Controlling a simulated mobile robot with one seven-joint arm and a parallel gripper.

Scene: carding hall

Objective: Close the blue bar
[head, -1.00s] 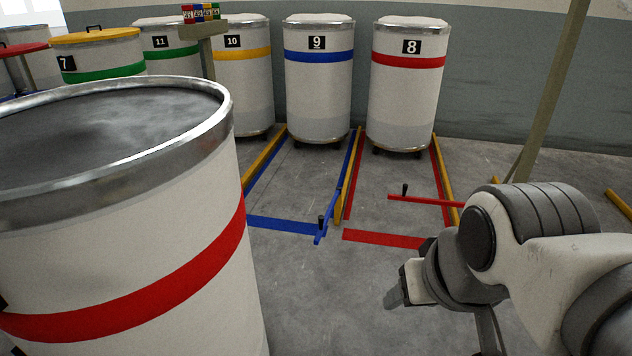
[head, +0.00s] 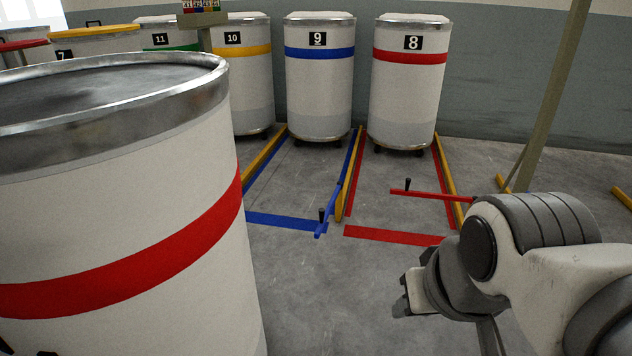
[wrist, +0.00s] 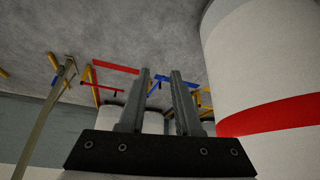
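The blue bar (head: 329,211) is in the middle of the head view, low over the floor at the front right corner of the bay of can 9 (head: 319,80). It points toward me, along the bay's right side rather than across its front, so the bay front is open.
A large red-banded can (head: 120,240) stands close on my left. A red bar (head: 430,194) with a black handle crosses the bay of can 8 (head: 409,85). A blue floor stripe (head: 285,221) and yellow rails mark the bays. A slanted post (head: 552,95) stands right. Floor before the bays is clear.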

